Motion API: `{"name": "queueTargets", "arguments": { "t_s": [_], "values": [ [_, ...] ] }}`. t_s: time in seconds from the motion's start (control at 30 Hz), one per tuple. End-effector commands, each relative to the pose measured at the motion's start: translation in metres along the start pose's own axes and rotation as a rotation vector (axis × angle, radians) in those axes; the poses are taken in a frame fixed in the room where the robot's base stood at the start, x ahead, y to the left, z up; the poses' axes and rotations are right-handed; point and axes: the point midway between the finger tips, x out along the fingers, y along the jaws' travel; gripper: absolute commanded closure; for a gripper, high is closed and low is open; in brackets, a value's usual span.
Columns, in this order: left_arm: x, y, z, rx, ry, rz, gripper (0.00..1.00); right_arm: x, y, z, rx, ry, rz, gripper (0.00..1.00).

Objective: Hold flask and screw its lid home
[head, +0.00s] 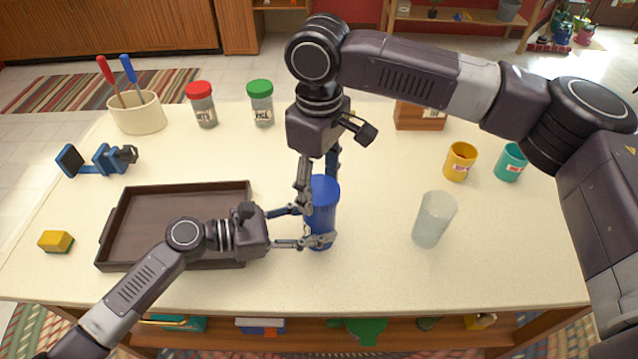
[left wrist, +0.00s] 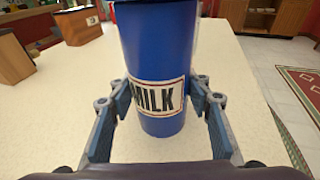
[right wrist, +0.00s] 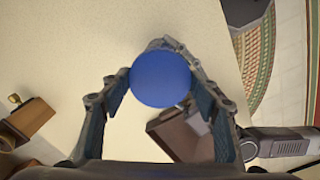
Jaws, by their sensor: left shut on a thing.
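The blue flask (head: 321,222) stands upright on the table right of the tray. Its MILK label shows in the left wrist view, where the flask (left wrist: 155,50) fills the middle. The blue lid (head: 325,186) sits on top of it; its round top (right wrist: 160,79) shows in the right wrist view. Whether thread shows under the lid cannot be seen. My left gripper (head: 318,226) is shut on the flask's body from the left. My right gripper (head: 318,190) points down from above, with its fingers on either side of the lid; whether they press on it I cannot tell.
A dark brown tray (head: 120,225) lies left of the flask, under my left arm. A frosted cup (head: 434,220) stands to the right, with yellow (head: 460,162) and teal (head: 510,163) cups beyond. Red-lidded (head: 202,104) and green-lidded (head: 261,103) jars stand behind. The front middle is clear.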

Motion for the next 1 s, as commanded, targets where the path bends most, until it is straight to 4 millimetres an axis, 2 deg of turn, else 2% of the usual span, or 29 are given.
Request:
{"name": "queueTargets", "arguments": {
  "t_s": [0.03,0.1,0.27,0.37,1.0],
  "values": [
    [0.0000,0.0001,0.0005,0.001,-0.001,0.000,0.78,0.0000,0.0001,0.0000,0.000,0.000,0.000,0.54],
    [0.0000,0.0001,0.0005,0.001,-0.001,0.000,0.78,0.0000,0.0001,0.0000,0.000,0.000,0.000,0.62],
    [0.0000,0.0001,0.0005,0.001,-0.001,0.000,0.78,0.0000,0.0000,0.0000,0.007,0.000,0.000,0.62],
    [0.0000,0.0001,0.0005,0.001,-0.001,0.000,0.78,0.0004,-0.0006,-0.0001,0.072,0.000,-0.003,0.62],
    [0.0000,0.0001,0.0004,0.000,-0.001,0.000,0.78,0.0004,-0.0010,-0.0003,0.921,-0.001,-0.003,0.62]
  ]
}}
